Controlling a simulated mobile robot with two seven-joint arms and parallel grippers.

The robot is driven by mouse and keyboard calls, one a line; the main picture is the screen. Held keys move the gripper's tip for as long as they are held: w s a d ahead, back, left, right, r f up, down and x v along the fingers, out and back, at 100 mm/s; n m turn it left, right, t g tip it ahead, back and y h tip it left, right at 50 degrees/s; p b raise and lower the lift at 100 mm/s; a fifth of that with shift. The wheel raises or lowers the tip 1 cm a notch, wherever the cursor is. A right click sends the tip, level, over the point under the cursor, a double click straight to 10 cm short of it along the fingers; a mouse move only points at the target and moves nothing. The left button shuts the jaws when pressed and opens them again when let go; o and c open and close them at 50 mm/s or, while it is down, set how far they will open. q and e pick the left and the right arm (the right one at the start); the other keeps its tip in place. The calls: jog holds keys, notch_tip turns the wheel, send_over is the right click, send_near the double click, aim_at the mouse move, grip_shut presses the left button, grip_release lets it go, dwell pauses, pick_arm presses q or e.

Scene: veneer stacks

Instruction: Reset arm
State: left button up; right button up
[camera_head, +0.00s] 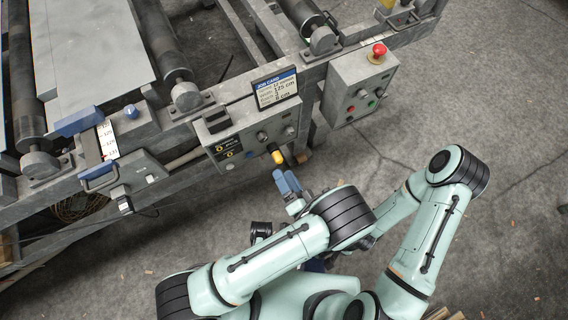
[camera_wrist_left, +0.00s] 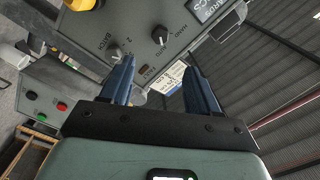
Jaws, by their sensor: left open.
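My left gripper (camera_head: 288,183) has blue fingers and is in front of the lower edge of the grey control box (camera_head: 240,128), near a yellow-tipped part (camera_head: 277,155) on it. In the left wrist view the fingers of my left gripper (camera_wrist_left: 160,88) stand apart with nothing between them. The control box (camera_wrist_left: 180,30) with black knobs shows close beyond them. My right arm (camera_head: 440,235) bends at the right in the head view; its gripper is not visible.
A second box (camera_head: 358,85) with a red mushroom button (camera_head: 377,53) hangs right of a job card (camera_head: 276,90). The roller machine frame (camera_head: 185,110) fills the upper left. The concrete floor (camera_head: 510,110) at right is mostly clear, with small wood scraps.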

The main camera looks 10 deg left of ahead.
dwell(0.4)
pick_arm(q)
jog(key=a+f+n+g+h+p, duration=0.4)
jog(key=a+f+g+h+p, duration=0.15)
jog(key=a+f+g, duration=0.45)
jog(key=s+r+n+g+h+p, duration=0.2)
jog(key=s+n+g+h+p, duration=0.2)
jog(key=s, duration=1)
jog(key=g+h, duration=0.2)
jog(key=h, duration=0.2)
jog(key=shift+d+r+n+p, duration=0.15)
jog(key=shift+r+n+p, duration=0.2)
jog(key=shift+r+n, duration=0.05)
